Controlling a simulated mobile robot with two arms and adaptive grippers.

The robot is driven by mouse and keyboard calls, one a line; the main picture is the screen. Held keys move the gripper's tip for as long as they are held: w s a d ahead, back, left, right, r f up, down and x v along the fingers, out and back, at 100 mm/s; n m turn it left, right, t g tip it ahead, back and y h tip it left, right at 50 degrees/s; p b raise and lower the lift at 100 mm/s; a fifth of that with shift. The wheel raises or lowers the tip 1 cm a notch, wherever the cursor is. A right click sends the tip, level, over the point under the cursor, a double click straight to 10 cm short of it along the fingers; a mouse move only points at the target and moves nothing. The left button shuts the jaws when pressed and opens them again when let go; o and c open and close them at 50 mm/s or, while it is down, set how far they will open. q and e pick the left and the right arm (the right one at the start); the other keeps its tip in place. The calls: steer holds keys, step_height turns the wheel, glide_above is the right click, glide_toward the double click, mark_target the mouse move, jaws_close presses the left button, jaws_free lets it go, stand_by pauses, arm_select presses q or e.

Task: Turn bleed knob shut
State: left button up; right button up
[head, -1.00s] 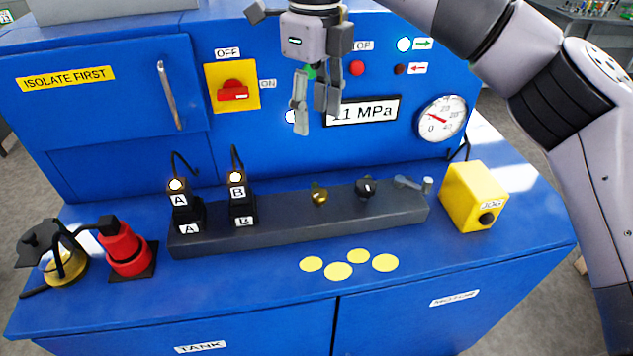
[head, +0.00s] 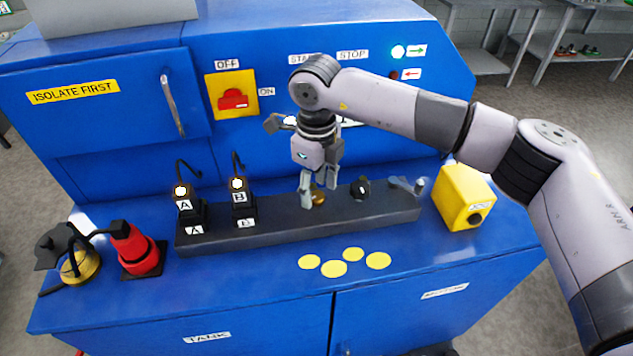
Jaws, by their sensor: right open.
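A small brass knob (head: 318,198) sits on the dark grey manifold block (head: 275,236), right of the two lettered valve units. A black knob (head: 360,188) with a pale mark stands to its right. No label shows which one is the bleed knob. My right gripper (head: 319,193) is open and points down, with its fingers at the brass knob. One finger is at the knob's left and partly covers it; the other is behind its upper right. I cannot tell whether they touch it. My left gripper is not in view.
Valve units A (head: 188,208) and B (head: 242,204) stand on the block's left part. A grey lever (head: 407,186) is at its right end, beside a yellow jog box (head: 465,197). A red bottle-like object (head: 135,248) stands at left. Several yellow discs (head: 333,269) lie in front.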

steer(key=shift+f, duration=0.7)
steer(key=shift+c, duration=0.4)
jaws_close()
